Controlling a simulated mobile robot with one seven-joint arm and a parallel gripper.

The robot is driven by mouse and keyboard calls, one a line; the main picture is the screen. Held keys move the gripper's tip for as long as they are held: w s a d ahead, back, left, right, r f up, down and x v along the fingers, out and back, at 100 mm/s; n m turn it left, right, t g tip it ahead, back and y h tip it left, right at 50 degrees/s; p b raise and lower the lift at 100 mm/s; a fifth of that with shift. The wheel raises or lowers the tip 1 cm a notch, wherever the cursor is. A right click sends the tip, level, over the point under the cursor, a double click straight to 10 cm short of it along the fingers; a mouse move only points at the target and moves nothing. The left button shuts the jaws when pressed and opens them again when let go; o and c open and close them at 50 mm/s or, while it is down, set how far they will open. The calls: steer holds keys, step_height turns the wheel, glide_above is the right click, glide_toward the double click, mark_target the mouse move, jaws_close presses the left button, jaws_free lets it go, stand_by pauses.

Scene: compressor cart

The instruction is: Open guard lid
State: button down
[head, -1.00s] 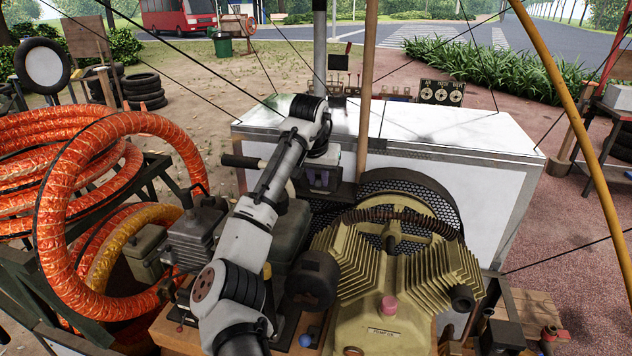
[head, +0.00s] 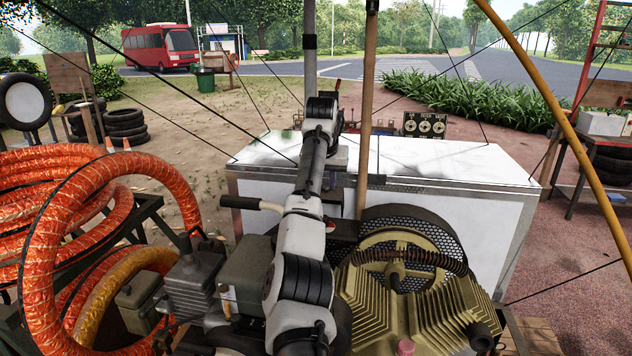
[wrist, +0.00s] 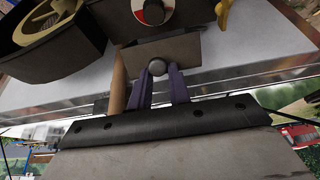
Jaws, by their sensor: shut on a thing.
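In the wrist view, the two purple fingers of my gripper (wrist: 159,88) are shut on a small round dark knob (wrist: 157,68). The knob is at the edge of a dark flat plate (wrist: 185,47), which looks like the guard lid. I cannot tell the plate's exact angle.
The yellow-green compressor (head: 395,310) with its flywheel stands right of my arm. A wooden pole (head: 366,120) rises close beside my gripper. The white box (head: 455,165) lies beyond. Orange hose coils (head: 60,260) fill the left. Thin dark cables cross overhead.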

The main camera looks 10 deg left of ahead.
steer(key=shift+w+f+p, duration=0.1)
steer(key=shift+w+p, duration=0.6)
steer(key=shift+w, duration=0.15)
steer(key=c, duration=1.3)
jaws_free()
steer(key=shift+f, duration=0.1)
steer(key=shift+d, duration=0.15)
